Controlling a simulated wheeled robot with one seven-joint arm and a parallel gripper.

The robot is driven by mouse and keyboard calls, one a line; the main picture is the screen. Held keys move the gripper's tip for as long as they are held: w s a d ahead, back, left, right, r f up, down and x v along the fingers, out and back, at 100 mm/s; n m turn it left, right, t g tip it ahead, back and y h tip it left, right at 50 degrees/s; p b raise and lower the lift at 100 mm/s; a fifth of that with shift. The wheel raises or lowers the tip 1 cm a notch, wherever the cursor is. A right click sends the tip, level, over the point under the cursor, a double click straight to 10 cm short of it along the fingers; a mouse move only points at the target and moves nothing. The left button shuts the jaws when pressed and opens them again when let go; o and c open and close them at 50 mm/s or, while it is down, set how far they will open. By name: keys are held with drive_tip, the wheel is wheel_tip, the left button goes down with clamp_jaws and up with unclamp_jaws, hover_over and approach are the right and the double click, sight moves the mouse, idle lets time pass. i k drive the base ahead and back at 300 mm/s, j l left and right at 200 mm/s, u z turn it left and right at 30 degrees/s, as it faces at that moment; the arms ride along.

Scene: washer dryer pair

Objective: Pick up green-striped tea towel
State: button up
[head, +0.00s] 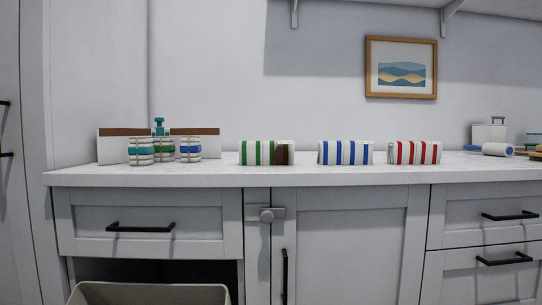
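The green-striped tea towel (258,153) is a white roll or folded bundle with green bands. It lies on the pale countertop (230,177), left of the middle of the head view. A small dark brown object (284,153) overlaps its right end; I cannot tell whether they touch. A blue-striped towel (345,153) and a red-striped towel (414,152) lie to its right in a row, with gaps between them. My gripper is not in view.
At the right are a white roll (497,149) and a white case (489,134). Drawers with black handles and an open bin (149,292) are below.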

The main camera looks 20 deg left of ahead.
sight(251, 152)
drive_tip(key=i+l+u, duration=0.7)
drive_tip(key=l, duration=0.25)
drive_tip(key=i, duration=0.05)
